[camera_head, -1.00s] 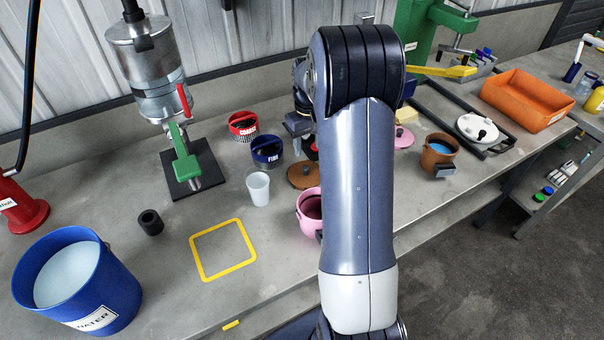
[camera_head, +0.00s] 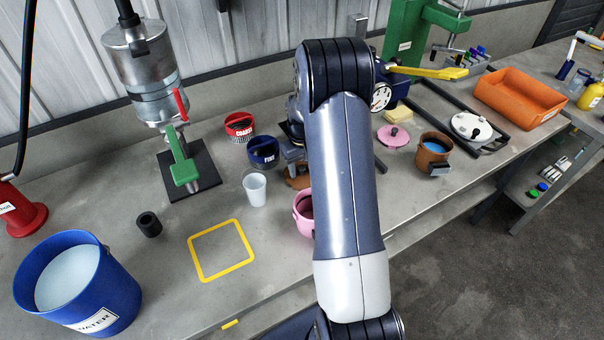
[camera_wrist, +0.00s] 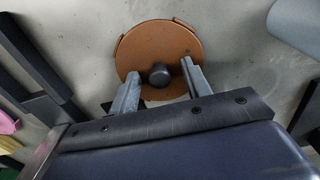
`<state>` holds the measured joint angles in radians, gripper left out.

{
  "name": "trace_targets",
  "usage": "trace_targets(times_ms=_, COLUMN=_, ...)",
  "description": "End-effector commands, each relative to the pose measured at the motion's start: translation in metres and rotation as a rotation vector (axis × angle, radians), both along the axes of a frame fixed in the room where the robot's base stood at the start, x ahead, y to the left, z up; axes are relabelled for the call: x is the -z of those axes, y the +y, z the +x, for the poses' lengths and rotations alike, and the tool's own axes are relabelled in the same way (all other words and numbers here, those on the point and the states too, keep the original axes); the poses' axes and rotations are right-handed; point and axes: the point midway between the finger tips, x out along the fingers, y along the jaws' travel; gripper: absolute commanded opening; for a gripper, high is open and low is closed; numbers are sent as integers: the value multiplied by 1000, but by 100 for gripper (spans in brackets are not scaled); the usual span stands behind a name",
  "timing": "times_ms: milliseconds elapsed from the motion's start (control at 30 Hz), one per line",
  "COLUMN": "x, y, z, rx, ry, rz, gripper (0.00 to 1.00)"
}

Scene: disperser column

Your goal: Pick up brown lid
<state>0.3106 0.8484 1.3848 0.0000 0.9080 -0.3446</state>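The brown lid (camera_wrist: 158,40) lies flat on the grey bench, with a dark round knob (camera_wrist: 159,75) at its middle. In the wrist view the two fingers of my gripper (camera_wrist: 158,80) are apart, one on each side of the knob, with a gap to it. I cannot tell how high the fingertips are above the lid. In the head view only part of the brown lid (camera_head: 298,178) shows, behind my arm and below my gripper, which is mostly hidden there.
A white cup (camera_head: 255,190) and a pink pot (camera_head: 304,212) stand close to the lid. The blue FINE sieve (camera_head: 263,153) and red COARSE sieve (camera_head: 239,127) are behind. A brown pot (camera_head: 433,150) and pink lid (camera_head: 396,137) lie to the right.

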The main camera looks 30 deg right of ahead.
Motion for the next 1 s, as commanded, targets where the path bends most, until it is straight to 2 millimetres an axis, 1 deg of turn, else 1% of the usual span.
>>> trace_targets(times_ms=33, x=0, y=0, z=0, rx=0, ry=0, rz=0, gripper=43)
trace_targets(times_ms=67, x=0, y=0, z=0, rx=0, ry=0, rz=0, gripper=40)
trace_targets(times_ms=567, x=0, y=0, z=0, rx=0, ry=0, rz=0, gripper=0)
trace_targets(times_ms=833, x=-3, y=0, z=0, rx=0, ry=-1, rz=0, gripper=0)
trace_targets(times_ms=933, x=-13, y=0, z=1, rx=0, ry=-4, rz=-1, gripper=0)
trace_targets(times_ms=1000, x=-25, y=0, z=1, rx=0, ry=-4, rz=-1, gripper=0)
